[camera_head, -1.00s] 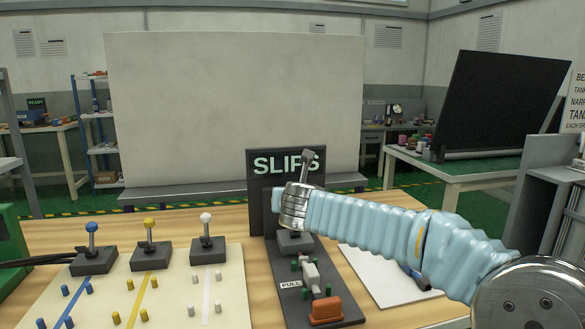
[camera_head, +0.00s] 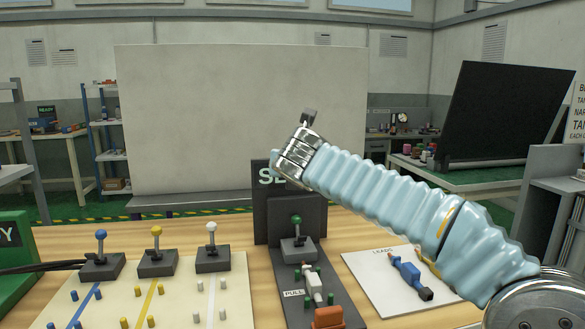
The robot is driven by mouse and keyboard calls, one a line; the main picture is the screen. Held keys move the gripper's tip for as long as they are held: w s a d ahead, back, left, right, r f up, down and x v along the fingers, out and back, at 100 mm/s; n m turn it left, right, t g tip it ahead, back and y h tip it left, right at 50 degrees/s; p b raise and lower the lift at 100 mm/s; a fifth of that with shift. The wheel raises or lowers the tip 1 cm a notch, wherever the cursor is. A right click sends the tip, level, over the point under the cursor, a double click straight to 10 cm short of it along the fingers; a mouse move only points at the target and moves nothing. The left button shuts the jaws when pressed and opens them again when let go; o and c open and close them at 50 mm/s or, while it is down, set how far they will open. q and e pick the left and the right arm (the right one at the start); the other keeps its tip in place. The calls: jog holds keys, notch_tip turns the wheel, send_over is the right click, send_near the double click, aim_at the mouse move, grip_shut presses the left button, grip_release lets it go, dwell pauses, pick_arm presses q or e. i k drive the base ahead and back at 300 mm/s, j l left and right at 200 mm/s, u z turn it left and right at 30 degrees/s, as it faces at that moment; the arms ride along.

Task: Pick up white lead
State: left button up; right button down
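A white mat marked "LEADS" (camera_head: 368,287) lies on the table at the right. A blue lead (camera_head: 407,272) with a dark end lies on it, and a bit of yellow-orange (camera_head: 429,262) shows beside it at my arm's edge. I see no white lead; part of the mat is hidden behind my arm. My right gripper (camera_head: 293,135) is raised in front of the dark sign, well above the table and left of the mat. One dark finger points up; whether it is open or shut is unclear. My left gripper is out of view.
A cream board (camera_head: 179,297) at the left carries blue, yellow and white-knobbed levers with coloured lines and pegs. A dark "PULL" fixture (camera_head: 281,265) with a green-knobbed lever and orange block stands mid-table. The dark sign (camera_head: 262,205) stands behind it.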

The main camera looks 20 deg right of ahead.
aim_at(313, 285)
jog(key=k+j, duration=0.25)
jog(key=k, duration=0.2)
jog(key=k+j, duration=0.3)
jog(key=k, duration=0.2)
jog(key=k+j, duration=0.25)
jog(key=k, duration=0.2)
